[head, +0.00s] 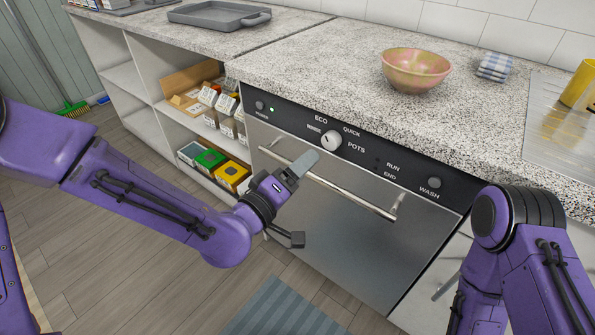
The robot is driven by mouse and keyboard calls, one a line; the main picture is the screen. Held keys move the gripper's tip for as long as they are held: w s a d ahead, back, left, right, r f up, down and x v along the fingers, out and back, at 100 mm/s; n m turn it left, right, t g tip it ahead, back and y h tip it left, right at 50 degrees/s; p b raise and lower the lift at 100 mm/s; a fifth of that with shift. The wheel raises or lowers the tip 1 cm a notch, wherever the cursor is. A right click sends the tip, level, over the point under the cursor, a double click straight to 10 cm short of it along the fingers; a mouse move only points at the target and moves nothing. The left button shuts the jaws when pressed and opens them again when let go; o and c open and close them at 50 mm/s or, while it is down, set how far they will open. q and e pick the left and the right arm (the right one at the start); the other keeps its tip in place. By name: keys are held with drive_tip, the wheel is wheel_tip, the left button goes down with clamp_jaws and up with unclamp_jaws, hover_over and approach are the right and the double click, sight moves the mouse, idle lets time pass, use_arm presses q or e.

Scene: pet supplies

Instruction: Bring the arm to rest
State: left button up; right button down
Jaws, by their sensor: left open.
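My left arm (150,205) is purple and reaches in from the left, in front of the dishwasher (330,225). My left gripper (300,200) is open, with its two fingers spread apart and nothing seen between them. In the picture it overlaps the dishwasher's front, just below the dial and by the handle (350,192). I cannot tell whether it touches the front. My right arm (520,240) shows at the lower right, bent downward. Its gripper is out of view.
The speckled counter (310,65) holds a pink-green bowl (415,68), a folded checked cloth (495,67), a yellow cup (580,85) and a grey tray (218,15). Open shelves (140,80) hold boxes and cartons. A striped mat (285,308) lies on the floor.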

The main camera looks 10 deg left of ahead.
use_arm(q)
drive_tip(key=shift+s+a, duration=0.3)
drive_tip(key=shift+s, duration=0.25)
drive_tip(key=s+a+f+g+y, duration=0.1)
drive_tip(key=a+f+g+y, duration=0.2)
drive_tip(key=f, duration=0.4)
drive_tip(key=s+a+f+n+y, duration=0.1)
drive_tip(key=s+a+f+y, duration=0.1)
drive_tip(key=a+f, duration=0.4)
drive_tip(key=s+a+f+g+y, duration=0.1)
drive_tip(key=a+f+g+y, duration=0.15)
drive_tip(key=f, duration=0.45)
drive_tip(key=s+a+f+g+y, duration=0.35)
drive_tip(key=s+a+f, duration=0.45)
drive_tip(key=s+f, duration=0.3)
drive_tip(key=s+a+f+m+g+y, duration=0.1)
drive_tip(key=s+a+f+g, duration=0.35)
drive_tip(key=s, duration=0.65)
wheel_tip(320, 180, up, 12)
drive_tip(key=t+p, duration=0.1)
drive_tip(key=p, duration=1.2)
drive_tip(key=shift+s+r+p, duration=0.15)
drive_tip(key=shift+s+p, duration=0.2)
drive_tip(key=shift+s, duration=0.05)
